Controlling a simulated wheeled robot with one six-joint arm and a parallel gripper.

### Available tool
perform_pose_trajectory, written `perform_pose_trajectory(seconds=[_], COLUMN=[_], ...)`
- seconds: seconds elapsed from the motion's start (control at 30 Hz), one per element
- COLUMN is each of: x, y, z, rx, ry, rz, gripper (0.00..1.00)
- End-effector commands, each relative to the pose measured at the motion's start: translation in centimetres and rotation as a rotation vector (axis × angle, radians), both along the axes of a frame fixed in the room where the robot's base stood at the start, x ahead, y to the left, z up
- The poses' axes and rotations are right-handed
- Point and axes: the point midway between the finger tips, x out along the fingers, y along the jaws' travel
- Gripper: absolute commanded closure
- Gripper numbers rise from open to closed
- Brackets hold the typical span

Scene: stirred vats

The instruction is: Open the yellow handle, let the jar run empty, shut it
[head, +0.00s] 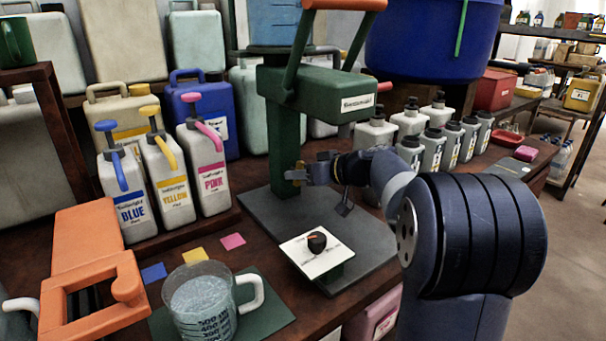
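A jar with blue contents and scale marks (272,24) sits at the top of a green stand (315,95); its top is cut off by the frame. My gripper (303,173) is in front of the green column, below the stand's head. Small yellow pieces (325,156) show at its fingers; I cannot tell whether they are the yellow handle or part of the gripper. The finger gap is too small to read. A measuring jug (203,303) with pale grey-blue contents stands on a green mat (262,313), front left of the stand.
Pump bottles labelled BLUE (126,200), YELLOW (167,185) and PINK (204,172) stand at left. An orange frame (92,265) is at front left. A black knob on a white plate (317,250) stands before the column. Several small bottles (432,148) stand behind my arm.

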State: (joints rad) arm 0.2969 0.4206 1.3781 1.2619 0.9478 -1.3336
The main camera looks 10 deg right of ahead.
Motion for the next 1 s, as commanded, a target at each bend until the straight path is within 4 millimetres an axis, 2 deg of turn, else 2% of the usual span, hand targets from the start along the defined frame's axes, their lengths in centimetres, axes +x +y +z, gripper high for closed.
perform_pose_trajectory(seconds=[0.07,0.5,0.77,1.0], x=[-0.02,-0.03,-0.03,0.02], y=[-0.01,-0.02,-0.03,-0.15], z=[0.0,0.01,-0.08,-0.34], rx=[0.0,0.0,0.012,0.098], ry=[0.0,0.0,0.006,0.04], rz=[0.0,0.0,0.0,0.0], gripper=[0.64,1.0,1.0,1.0])
